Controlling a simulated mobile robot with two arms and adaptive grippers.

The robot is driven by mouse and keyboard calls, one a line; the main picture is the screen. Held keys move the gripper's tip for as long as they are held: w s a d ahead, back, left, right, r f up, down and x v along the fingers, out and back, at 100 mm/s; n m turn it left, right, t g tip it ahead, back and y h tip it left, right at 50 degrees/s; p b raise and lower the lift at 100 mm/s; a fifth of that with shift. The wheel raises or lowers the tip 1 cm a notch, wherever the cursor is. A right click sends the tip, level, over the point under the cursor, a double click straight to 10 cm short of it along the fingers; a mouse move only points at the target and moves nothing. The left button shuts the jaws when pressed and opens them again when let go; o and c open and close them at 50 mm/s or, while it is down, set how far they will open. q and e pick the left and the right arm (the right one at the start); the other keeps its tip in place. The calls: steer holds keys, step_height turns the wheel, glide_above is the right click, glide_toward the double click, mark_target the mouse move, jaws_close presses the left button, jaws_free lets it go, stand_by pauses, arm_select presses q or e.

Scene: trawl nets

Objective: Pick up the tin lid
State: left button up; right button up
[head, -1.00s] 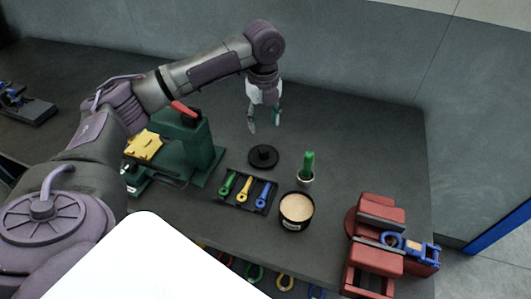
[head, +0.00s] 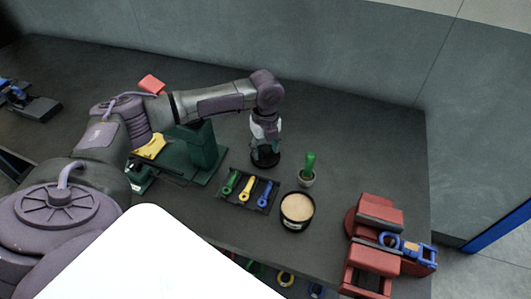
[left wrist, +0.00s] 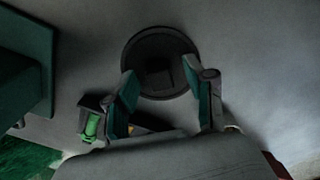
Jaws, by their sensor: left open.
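The tin lid (head: 265,161) is a black round disc with a raised knob, lying flat on the dark bench. In the left wrist view the lid (left wrist: 150,52) shows as a dark disc just beyond my fingertips, its square knob between the lines of the two fingers. My left gripper (head: 265,150) points down, directly over the lid, and hides part of it. Its two teal-padded fingers (left wrist: 160,82) are open and empty. Whether they touch the lid cannot be told. My right gripper is not in view.
A green press (head: 200,150) stands left, a red vise (head: 376,240) right.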

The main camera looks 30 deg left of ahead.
arm_select(q)
jaws_close()
steer(key=shift+r, duration=0.1)
